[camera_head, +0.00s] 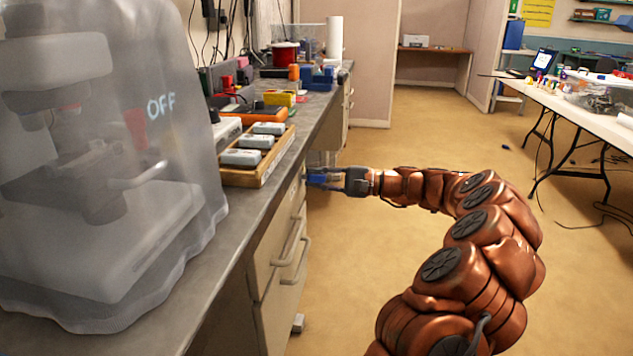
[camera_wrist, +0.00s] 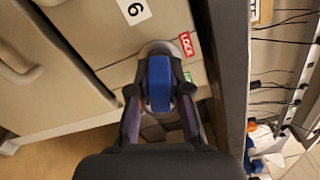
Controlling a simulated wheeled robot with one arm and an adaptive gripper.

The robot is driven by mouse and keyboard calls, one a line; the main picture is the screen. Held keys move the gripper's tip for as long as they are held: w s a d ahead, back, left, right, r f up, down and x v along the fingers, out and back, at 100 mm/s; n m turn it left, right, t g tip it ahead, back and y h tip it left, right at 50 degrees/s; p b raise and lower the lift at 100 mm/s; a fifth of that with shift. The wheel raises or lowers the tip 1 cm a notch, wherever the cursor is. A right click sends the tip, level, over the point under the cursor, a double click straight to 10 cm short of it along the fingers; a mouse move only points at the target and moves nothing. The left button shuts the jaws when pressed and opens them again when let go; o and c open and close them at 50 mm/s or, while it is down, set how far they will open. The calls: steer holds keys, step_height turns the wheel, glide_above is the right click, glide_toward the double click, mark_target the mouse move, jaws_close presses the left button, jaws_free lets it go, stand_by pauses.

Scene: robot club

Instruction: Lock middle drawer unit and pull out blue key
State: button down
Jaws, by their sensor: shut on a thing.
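The blue key (camera_wrist: 159,84) sits at a round silver lock (camera_wrist: 160,48) on the drawer unit's front in the wrist view. A red LOCK label (camera_wrist: 187,44) and a partly hidden green label (camera_wrist: 187,77) are beside the lock. My gripper (camera_wrist: 160,105) is shut on the blue key, one finger on each side. The head view shows my gripper (camera_head: 340,180) and the blue key (camera_head: 317,178) at the beige drawer unit (camera_head: 272,258), under the counter edge. How far the key is inserted is hidden.
A wooden tray (camera_head: 262,170) of grey devices stands on the counter (camera_head: 185,300) above. A covered machine (camera_head: 100,150) stands at left.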

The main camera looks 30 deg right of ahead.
steer(key=shift+f+n+b, duration=0.1)
steer(key=shift+n+b, duration=1.6)
steer(key=shift+b, duration=1.05)
steer(key=shift+s+d, duration=0.1)
steer(key=shift+d, duration=0.05)
steer(key=shift+p+v, duration=0.6)
steer(key=shift+v, duration=1.6)
steer(key=shift+p+v, duration=0.5)
steer(key=shift+v, duration=1.85)
